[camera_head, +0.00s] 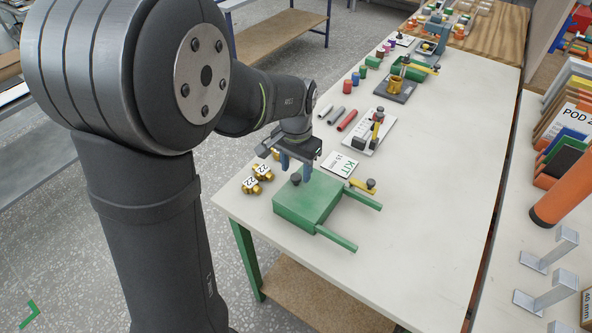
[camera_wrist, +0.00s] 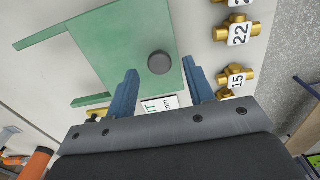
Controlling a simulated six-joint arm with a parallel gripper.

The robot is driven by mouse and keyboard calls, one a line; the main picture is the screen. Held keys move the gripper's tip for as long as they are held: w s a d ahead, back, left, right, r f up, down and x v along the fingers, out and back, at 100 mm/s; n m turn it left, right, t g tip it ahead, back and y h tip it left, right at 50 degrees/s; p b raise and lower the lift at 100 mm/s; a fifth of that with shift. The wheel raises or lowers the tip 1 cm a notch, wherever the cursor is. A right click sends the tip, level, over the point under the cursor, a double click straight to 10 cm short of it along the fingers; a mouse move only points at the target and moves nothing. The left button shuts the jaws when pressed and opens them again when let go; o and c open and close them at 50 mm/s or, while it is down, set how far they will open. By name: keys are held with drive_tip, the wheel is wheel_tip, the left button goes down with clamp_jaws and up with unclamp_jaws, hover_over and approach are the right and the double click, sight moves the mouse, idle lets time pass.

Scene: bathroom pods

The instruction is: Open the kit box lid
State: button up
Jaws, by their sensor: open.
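The green kit box (camera_head: 306,204) sits near the front left corner of the table, and its flat green top looks closed. A dark round knob (camera_head: 296,179) stands on that top near one edge; it also shows in the wrist view (camera_wrist: 160,63). Two green arms stick out from the box's right side. My gripper (camera_head: 296,168) is open with its blue fingers pointing down over the knob side of the box. In the wrist view, my gripper (camera_wrist: 161,70) has a fingertip on each side of the knob, apart from it. Their height above the lid is unclear.
A white KIT card (camera_head: 339,164) lies behind the box, with a yellow-handled valve (camera_head: 362,186) nearby. Brass fittings (camera_head: 257,178) with number tags lie left of the box. Grey and red cylinders (camera_head: 347,120) lie farther back. The table's right side is clear.

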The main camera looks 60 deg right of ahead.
drive_tip(key=shift+f, duration=0.75)
clamp_jaws()
drive_tip(key=s, duration=1.1)
unclamp_jaws()
wheel_tip(320, 180, up, 18)
drive_tip(key=shift+f, duration=0.25)
